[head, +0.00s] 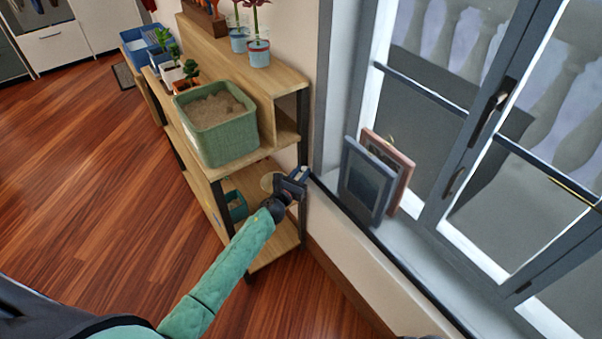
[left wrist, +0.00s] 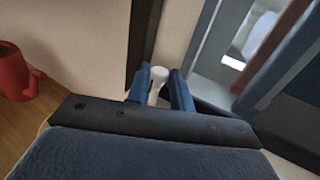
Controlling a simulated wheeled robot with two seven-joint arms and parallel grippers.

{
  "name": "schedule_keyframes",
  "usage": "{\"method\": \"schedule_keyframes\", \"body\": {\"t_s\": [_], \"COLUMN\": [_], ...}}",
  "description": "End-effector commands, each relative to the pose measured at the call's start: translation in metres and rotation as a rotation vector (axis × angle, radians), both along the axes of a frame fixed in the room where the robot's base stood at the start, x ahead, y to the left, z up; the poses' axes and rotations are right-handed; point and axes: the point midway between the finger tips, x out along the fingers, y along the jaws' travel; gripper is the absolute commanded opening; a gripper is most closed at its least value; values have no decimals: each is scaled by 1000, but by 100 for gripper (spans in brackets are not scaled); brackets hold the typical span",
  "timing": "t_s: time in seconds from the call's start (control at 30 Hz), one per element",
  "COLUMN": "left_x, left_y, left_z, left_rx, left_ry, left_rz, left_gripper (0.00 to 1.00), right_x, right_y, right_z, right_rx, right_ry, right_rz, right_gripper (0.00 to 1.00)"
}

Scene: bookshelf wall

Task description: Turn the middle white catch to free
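My left gripper (head: 297,178) is at the end of the bookshelf, beside the window sill, with its blue fingers (left wrist: 161,88) pointing away from me. In the left wrist view a small white piece (left wrist: 158,80) shows between the two fingers, close to the left one. It looks like a white catch, but I cannot tell whether it is the middle one or how it is turned. The fingers stand apart, and I see no clear grip on it. Its lower part is hidden by my gripper. No other catches are clear in the head view.
The wooden shelf (head: 285,84) carries a green basket (head: 217,135) and potted plants. Picture frames (head: 364,182) lean on the window sill (head: 400,236) just right of my gripper. A red mug (left wrist: 14,76) stands left in the wrist view. The wood floor (head: 95,170) is open.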

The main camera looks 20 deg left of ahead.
Motion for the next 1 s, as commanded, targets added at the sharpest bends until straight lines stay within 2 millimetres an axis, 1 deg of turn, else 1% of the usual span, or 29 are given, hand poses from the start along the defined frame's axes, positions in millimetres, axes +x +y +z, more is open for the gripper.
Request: {"method": "schedule_keyframes", "body": {"t_s": [0.27,0.43,0.67,0.8,1.0], "left_x": [0,0,-1,0,0], "left_y": [-1,-3,-7,-10,-13], "left_z": [-1,-1,-3,-2,-2], "left_rx": [-1,-2,-4,-5,-4], "left_ry": [0,-1,0,-1,1], "left_rz": [14,71,228,343,494], "left_gripper": [0,0,0,0,0], "right_x": [3,6,11,14,19], "right_y": [1,6,18,33,45], "right_z": [0,-6,-27,-40,-53], "right_rx": [1,14,42,70,101], "right_ry": [-7,-25,-50,-79,-114], "right_rz": [5,9,17,33,41], "right_gripper": [36,36,36,36,36]}}
